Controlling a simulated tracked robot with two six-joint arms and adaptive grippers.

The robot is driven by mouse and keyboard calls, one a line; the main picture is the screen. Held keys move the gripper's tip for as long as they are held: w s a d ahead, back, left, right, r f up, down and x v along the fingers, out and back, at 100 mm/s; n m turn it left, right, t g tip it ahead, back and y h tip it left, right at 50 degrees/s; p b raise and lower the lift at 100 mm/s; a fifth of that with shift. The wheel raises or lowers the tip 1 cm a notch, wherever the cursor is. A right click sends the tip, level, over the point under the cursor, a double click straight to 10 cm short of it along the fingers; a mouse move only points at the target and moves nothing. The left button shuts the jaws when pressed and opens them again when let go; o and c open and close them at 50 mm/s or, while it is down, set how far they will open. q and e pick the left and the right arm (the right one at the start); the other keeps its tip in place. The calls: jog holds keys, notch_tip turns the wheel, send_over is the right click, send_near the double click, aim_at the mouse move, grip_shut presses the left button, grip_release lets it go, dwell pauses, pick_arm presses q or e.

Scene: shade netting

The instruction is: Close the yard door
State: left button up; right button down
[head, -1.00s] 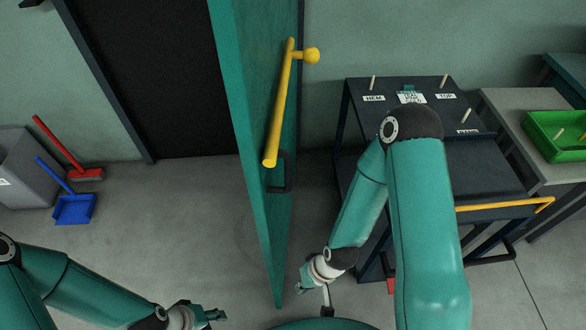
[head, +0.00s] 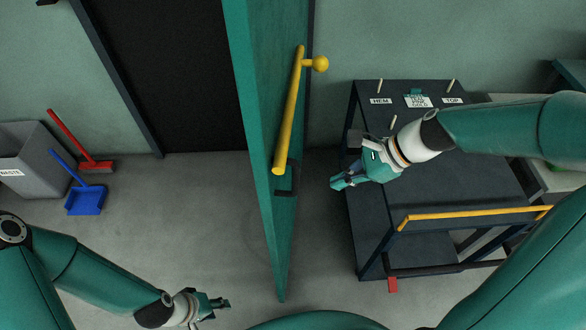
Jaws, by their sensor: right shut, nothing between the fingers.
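The yard door (head: 268,150) is a teal panel standing open, seen nearly edge-on, beside a dark doorway (head: 170,80). A yellow bar handle (head: 289,115) with a round knob is on its right face, with a dark pull (head: 288,178) below. My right gripper (head: 336,184) is shut and empty, to the right of the door and apart from it, at about the height of the dark pull in the picture. My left gripper (head: 222,304) is at the lower left of the door, apart from it; its fingers are too small to judge.
A dark cart (head: 440,180) with a yellow rail (head: 475,213) stands right of the door, behind my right arm. A grey waste bin (head: 35,165), a red broom (head: 80,140) and a blue dustpan (head: 85,200) are at left.

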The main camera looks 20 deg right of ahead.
jog(key=m+y, duration=0.1)
jog(key=m, duration=0.1)
send_near(279, 182)
jog(key=shift+t, duration=0.4)
jog(key=shift+s+a+p+x, duration=0.1)
jog(key=shift+s+p+x, duration=0.05)
jog(key=shift+x, duration=0.8)
jog(key=shift+s+a+p+x, duration=0.15)
jog(key=shift+x, duration=0.75)
jog(key=shift+s+a+p+x, duration=0.1)
jog(key=shift+s+p+x, duration=0.05)
jog(key=shift+x, duration=0.8)
jog(key=shift+r, duration=0.1)
